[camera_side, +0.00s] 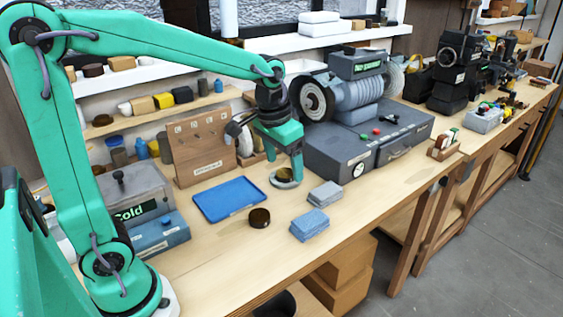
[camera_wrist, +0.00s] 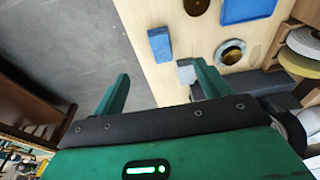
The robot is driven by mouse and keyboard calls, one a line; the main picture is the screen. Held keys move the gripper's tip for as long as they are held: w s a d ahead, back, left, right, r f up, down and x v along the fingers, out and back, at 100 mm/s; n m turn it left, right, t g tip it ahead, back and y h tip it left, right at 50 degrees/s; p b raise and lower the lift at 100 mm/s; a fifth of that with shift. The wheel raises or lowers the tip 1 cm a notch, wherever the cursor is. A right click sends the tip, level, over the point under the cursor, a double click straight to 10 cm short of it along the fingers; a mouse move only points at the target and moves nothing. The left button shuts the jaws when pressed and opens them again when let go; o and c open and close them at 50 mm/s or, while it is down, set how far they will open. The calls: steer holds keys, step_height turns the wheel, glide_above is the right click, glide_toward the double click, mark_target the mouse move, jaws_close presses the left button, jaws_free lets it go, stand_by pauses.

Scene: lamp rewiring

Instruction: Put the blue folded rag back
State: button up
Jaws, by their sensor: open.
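The blue folded rag (camera_side: 309,224) lies on the wooden bench near its front edge. It also shows in the wrist view (camera_wrist: 160,45), beyond and between my fingertips. A grey folded rag (camera_side: 325,194) lies just behind it; in the wrist view my right finger partly hides this grey rag (camera_wrist: 186,74). My gripper (camera_side: 285,160) is open and empty, above the bench behind the rags. In the wrist view my gripper (camera_wrist: 161,77) has its two fingers wide apart, touching neither rag.
A blue tray (camera_side: 229,199), a brown round piece (camera_side: 259,217) and a round metal dish (camera_side: 285,178) lie near the rags. A grey machine (camera_side: 370,135) stands behind right. Left are a box marked Cold (camera_side: 134,196) and a wooden tool rack (camera_side: 203,148).

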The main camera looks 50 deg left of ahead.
steer(key=s+r+t, duration=0.2)
steer(key=s+t, duration=0.1)
steer(key=s, duration=1.2)
steer(key=shift+a+r, duration=0.35)
steer(key=shift+a, duration=0.05)
steer(key=shift+s, duration=0.1)
